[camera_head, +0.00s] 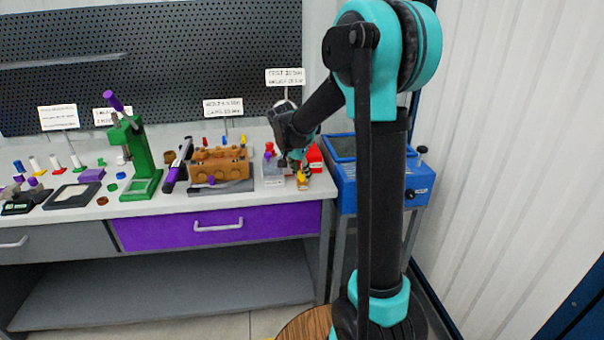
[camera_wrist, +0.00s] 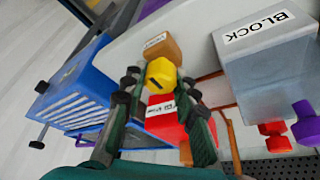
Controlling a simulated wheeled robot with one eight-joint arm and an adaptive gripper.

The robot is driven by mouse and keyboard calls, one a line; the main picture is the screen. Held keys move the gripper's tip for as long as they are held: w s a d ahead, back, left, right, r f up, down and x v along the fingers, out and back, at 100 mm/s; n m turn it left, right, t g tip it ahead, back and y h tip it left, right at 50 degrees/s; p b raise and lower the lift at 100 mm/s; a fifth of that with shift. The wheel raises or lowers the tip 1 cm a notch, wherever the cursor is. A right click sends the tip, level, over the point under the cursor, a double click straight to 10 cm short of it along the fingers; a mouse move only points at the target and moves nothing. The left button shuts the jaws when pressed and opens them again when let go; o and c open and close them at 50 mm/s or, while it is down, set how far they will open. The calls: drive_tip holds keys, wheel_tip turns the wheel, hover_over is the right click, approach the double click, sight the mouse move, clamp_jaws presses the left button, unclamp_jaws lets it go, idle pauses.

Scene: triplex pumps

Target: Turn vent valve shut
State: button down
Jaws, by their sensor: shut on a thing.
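The vent valve shows in the wrist view as a yellow knob (camera_wrist: 160,73) with a dark slot mark, beside a small orange-brown labelled block (camera_wrist: 158,45); the label is too small to read. My gripper (camera_wrist: 160,82) has one finger on each side of the yellow knob and is shut on it. In the head view, the yellow knob (camera_head: 302,177) sits near the front right corner of the bench, directly under my gripper (camera_head: 298,168). The valve body below the knob is mostly hidden by the gripper.
A grey box labelled BLOCK (camera_wrist: 268,75) stands close by, with red and purple knobs on it. A red box (camera_wrist: 165,122) is just behind the valve. A blue machine (camera_head: 410,185) stands right of the bench (camera_head: 100,208). A brown pump (camera_head: 218,163) is to the left.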

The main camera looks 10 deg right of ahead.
idle(0.4)
drive_tip(key=c, duration=1.2)
unclamp_jaws()
drive_tip(key=v, duration=1.2)
drive_tip(key=shift+d, duration=0.1)
